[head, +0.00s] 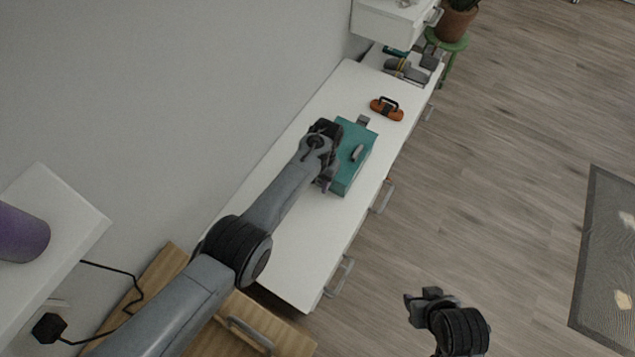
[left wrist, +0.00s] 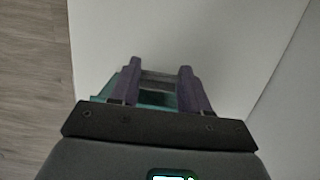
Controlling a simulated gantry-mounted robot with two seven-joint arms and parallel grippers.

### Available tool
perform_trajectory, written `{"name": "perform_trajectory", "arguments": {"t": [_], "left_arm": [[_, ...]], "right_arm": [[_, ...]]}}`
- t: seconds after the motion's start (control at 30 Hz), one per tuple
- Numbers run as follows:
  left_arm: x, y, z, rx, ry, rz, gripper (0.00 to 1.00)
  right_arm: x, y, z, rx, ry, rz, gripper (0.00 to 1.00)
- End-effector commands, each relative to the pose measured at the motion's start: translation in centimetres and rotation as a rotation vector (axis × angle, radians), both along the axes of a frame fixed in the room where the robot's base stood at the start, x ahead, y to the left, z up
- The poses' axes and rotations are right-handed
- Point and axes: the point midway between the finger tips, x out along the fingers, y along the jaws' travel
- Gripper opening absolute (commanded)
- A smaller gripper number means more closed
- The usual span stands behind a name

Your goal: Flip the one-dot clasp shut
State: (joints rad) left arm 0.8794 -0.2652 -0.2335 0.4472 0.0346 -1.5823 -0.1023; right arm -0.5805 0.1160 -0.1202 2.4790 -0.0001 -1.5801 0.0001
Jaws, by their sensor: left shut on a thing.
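A teal box (head: 352,165) lies on the white desk, with a grey handle-like piece (head: 357,153) on top. A grey piece (head: 362,121), perhaps a clasp, sticks out at its far end. My left gripper (head: 323,185) is at the near left side of the box, partly covering it. In the left wrist view, the purple fingers (left wrist: 159,75) are apart with a grey bar, likely a clasp (left wrist: 158,82), between them and teal box surface (left wrist: 152,97) below. No dots are readable. My right gripper (head: 420,299) hangs over the floor, away from the box; its jaws are unclear.
The white desk top (head: 290,255) is clear at the near end. An orange object with a black handle (head: 387,109) stands beyond the box, and grey tools (head: 405,70) lie farther back. A wall runs along the left.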

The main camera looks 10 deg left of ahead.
Motion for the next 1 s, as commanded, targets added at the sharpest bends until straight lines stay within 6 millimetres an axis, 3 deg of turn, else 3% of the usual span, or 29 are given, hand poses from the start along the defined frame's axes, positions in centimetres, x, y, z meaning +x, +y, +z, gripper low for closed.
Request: {"name": "perform_trajectory", "arguments": {"t": [0.2, 0.23, 0.4, 0.77, 1.0], "left_arm": [[-0.1, 0.1, -0.2, 0.000, 0.001, 0.001, 0.00], [-0.1, 0.1, -0.2, 0.000, 0.001, 0.001, 0.47], [-0.1, 0.1, -0.2, 0.000, 0.001, 0.001, 0.72], [0.0, 0.0, 0.2, 0.000, -0.001, 0.001, 0.72], [0.4, -0.2, 2.2, -0.001, -0.002, 0.001, 0.72]], "right_arm": [[0.0, -0.2, 0.0, -0.008, -0.001, 0.005, 0.43], [0.0, -0.2, 0.0, -0.008, -0.001, 0.006, 0.43], [0.0, -0.2, 0.0, -0.009, -0.001, 0.005, 0.43], [0.0, -0.1, 0.2, -0.005, -0.002, 0.004, 0.43], [0.0, 0.0, 1.3, 0.000, -0.002, 0.000, 0.43]]}}
